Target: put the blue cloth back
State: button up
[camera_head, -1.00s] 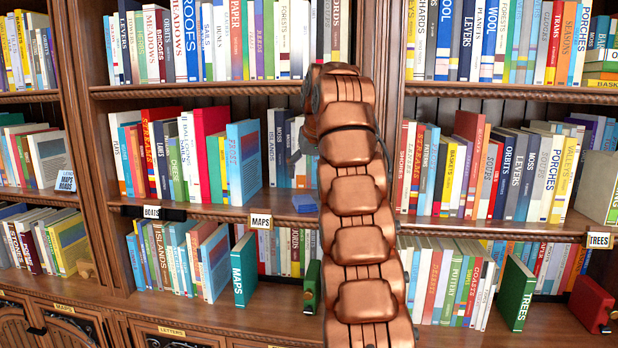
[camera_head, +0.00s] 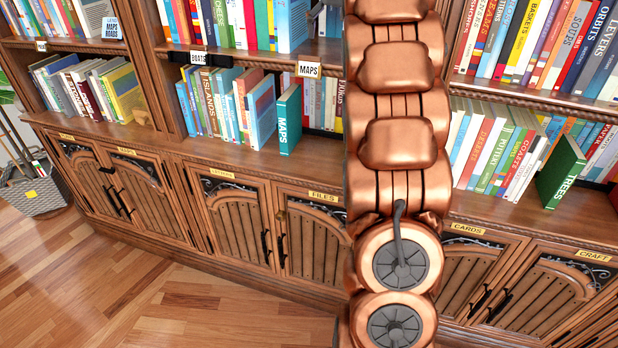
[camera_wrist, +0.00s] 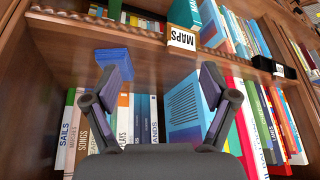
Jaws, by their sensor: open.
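That view is turned, so the board appears at the top and the label upside down. My gripper (camera_wrist: 160,85) is open and empty, its two dark fingers spread wide. In the picture the cloth lies just above the left fingertip; I cannot tell if they touch. In the head view my copper arm covers the part of the shelf beside the MAPS label, and the cloth is not visible there.
Rows of upright books (camera_wrist: 140,115) fill the shelf around my gripper. A MAPS label (camera_head: 309,69) sits on the shelf edge, with a green MAPS book (camera_head: 288,120) below. Closed cabinets (camera_head: 235,220) line the bottom. A wicker basket (camera_head: 35,195) stands at the far left; the wooden floor (camera_head: 130,300) is clear.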

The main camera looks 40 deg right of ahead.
jog(key=s+a+f+n+g+y, duration=0.1)
jog(key=s+a+f+g, duration=0.1)
jog(key=s+a+f, duration=0.7)
jog(key=s+a+f+n+g+y, duration=0.1)
jog(key=s+a+f, duration=0.3)
jog(key=a, duration=0.9)
jog(key=s+a+f+n+g, duration=0.1)
jog(key=s+a+f+n, duration=0.1)
jog(key=s+a+f, duration=0.3)
jog(key=s+a+f+n+g, duration=0.2)
jog(key=s+a+f, duration=0.3)
jog(key=s+f, duration=0.6)
jog(key=s, duration=0.5)
jog(key=shift+a+f, duration=0.1)
jog(key=shift+c, duration=0.4)
